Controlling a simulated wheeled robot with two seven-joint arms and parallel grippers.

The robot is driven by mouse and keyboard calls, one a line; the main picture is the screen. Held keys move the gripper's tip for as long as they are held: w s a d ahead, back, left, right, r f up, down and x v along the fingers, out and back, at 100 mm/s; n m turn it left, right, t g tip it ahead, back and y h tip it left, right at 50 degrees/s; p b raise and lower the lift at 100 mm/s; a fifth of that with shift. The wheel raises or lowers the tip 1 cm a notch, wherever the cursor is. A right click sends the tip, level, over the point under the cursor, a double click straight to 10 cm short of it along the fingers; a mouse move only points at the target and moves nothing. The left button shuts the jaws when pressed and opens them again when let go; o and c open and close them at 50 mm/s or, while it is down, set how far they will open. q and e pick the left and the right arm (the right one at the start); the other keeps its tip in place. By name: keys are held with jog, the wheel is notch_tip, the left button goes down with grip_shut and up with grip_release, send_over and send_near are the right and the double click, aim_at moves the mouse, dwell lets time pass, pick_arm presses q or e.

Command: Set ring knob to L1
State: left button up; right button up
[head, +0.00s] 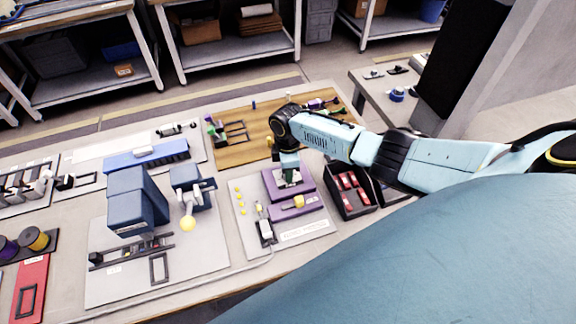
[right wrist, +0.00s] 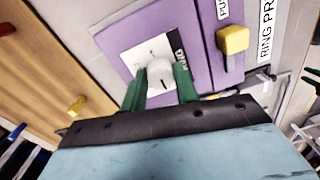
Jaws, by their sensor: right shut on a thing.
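The ring knob (right wrist: 160,76) is a small white round knob on a white dial plate (right wrist: 143,48) set in a purple panel (right wrist: 200,44). My right gripper (right wrist: 160,88) has its two green fingers on either side of the knob and is shut on it. In the head view my right gripper (head: 288,176) reaches down to the back purple block (head: 270,183), and the knob is mostly hidden by it. Small dial marks show, but I cannot read which position the knob is at. My left gripper is not in view.
A yellow knob (right wrist: 233,40) sits beside the dial on the purple panel, near a "RING PR..." label (right wrist: 268,30). A black bin with red parts (head: 350,192) stands right of the panel. Blue machines (head: 138,200) stand to the left, a wooden board (head: 240,135) behind.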

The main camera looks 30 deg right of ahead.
jog(key=o, duration=1)
jog(key=shift+r, duration=0.1)
jog(key=r, duration=0.9)
jog(key=r+p, duration=0.1)
jog(key=r, duration=0.3)
jog(key=shift+w+d+r, duration=0.1)
jog(key=shift+w+r, duration=0.05)
jog(key=shift+w, duration=0.15)
